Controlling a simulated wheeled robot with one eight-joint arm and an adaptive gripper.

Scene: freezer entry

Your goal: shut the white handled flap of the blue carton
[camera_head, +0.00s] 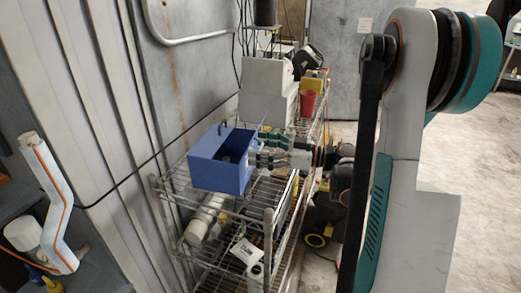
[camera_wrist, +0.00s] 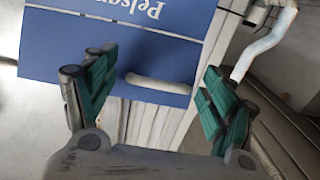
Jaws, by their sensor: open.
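The blue carton (camera_head: 220,178) stands on a wire shelf in the head view, and I look down into part of its inside. In the wrist view a blue panel of the carton (camera_wrist: 65,50) fills the upper part, with upside-down white lettering. A white bar handle (camera_wrist: 160,83) sits on the blue strip near its lower edge, below a thin pale line. My gripper (camera_wrist: 156,72) is open, one finger on each side of the handle in the picture. I cannot tell whether it touches. In the head view my gripper (camera_head: 272,148) is just right of the carton.
The wire rack (camera_head: 268,222) holds pale rolls (camera_head: 205,220) on a lower level. A grey panelled wall (camera_head: 190,75) is close on the left. Open floor (camera_head: 475,145) lies right.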

